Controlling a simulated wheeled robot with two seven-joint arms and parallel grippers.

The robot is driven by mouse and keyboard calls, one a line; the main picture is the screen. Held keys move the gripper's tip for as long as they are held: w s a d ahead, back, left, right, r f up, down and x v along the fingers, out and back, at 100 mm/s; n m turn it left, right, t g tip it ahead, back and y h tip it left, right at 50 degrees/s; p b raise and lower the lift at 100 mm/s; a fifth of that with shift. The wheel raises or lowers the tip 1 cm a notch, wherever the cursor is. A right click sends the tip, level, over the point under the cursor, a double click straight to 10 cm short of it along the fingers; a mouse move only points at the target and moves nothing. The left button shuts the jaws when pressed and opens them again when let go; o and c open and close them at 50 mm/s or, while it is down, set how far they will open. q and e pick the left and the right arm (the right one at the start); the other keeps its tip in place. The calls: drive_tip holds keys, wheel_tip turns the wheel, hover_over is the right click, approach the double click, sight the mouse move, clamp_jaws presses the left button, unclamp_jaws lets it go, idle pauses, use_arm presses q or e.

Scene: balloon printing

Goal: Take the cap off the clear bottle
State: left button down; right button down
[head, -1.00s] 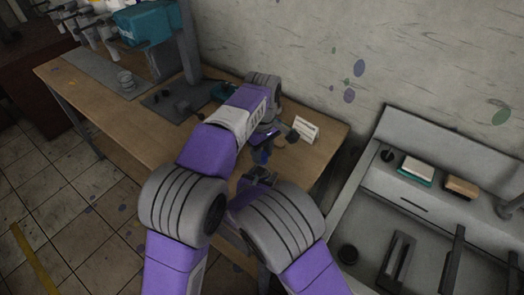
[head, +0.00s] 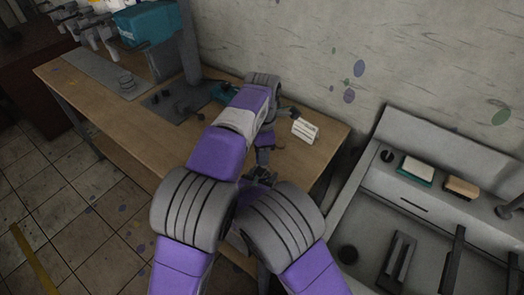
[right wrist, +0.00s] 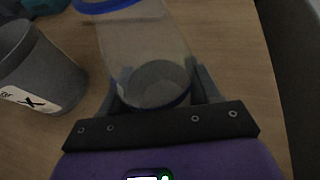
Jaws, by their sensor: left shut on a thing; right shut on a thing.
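The clear bottle (right wrist: 150,50) with blue bands fills the middle of the right wrist view; its far end runs out of the top edge. My right gripper (right wrist: 160,88) is shut on it, a finger on each side near its closer end. My left gripper (head: 263,163) points down over the front of the wooden table in the head view. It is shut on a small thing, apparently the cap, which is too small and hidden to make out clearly.
A grey cup (right wrist: 38,75) with an X label stands left of the bottle on the wooden table (head: 105,115). A teal machine (head: 146,24) is at the back left, a grey sink (head: 345,205) at the right.

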use_arm(q)
drive_tip(key=shift+r, duration=0.1)
drive_tip(key=shift+r, duration=1)
drive_tip(key=shift+r, duration=0.1)
drive_tip(key=shift+r, duration=1.9)
use_arm(e)
drive_tip(key=shift+c, duration=0.8)
unclamp_jaws()
drive_tip(key=shift+r, duration=0.1)
